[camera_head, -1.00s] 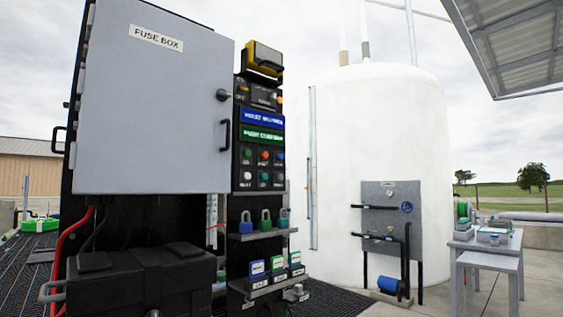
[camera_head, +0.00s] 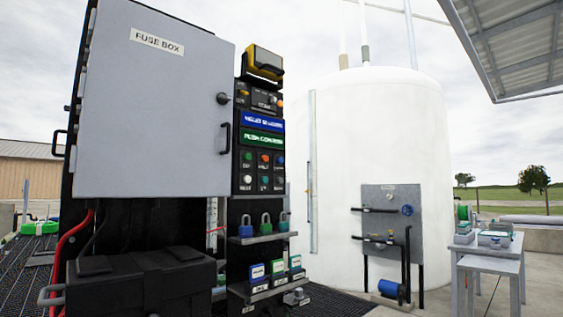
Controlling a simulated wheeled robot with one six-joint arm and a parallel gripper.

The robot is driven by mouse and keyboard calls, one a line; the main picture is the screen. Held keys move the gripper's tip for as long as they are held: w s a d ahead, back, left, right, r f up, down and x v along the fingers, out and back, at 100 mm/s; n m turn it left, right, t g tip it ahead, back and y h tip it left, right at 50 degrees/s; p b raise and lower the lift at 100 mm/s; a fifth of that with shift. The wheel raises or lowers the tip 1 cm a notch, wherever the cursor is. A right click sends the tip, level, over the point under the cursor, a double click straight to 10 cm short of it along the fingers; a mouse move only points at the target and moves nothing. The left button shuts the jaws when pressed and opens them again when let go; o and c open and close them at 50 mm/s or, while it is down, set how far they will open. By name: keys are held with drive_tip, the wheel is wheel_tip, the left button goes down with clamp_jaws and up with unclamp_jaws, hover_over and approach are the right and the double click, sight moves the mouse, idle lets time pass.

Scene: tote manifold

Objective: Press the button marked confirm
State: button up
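A narrow black control panel (camera_head: 256,198) stands right of the fuse box. It carries a block of small coloured buttons (camera_head: 263,169) in two rows, with green, orange and white among them. Small labels sit by the buttons, too blurred to read, so I cannot tell which one is marked confirm. Above them are a green sign (camera_head: 263,140), whose text seems to start with "PUSH", and a blue sign (camera_head: 262,122). My gripper is not in view, and the panel is some distance ahead.
The grey fuse box (camera_head: 160,110) is shut at the left. Several padlocks (camera_head: 265,222) stand on a shelf below the buttons, with labelled blocks (camera_head: 276,268) lower down. A white tank (camera_head: 380,140) stands behind, and a small table (camera_head: 489,262) at the right.

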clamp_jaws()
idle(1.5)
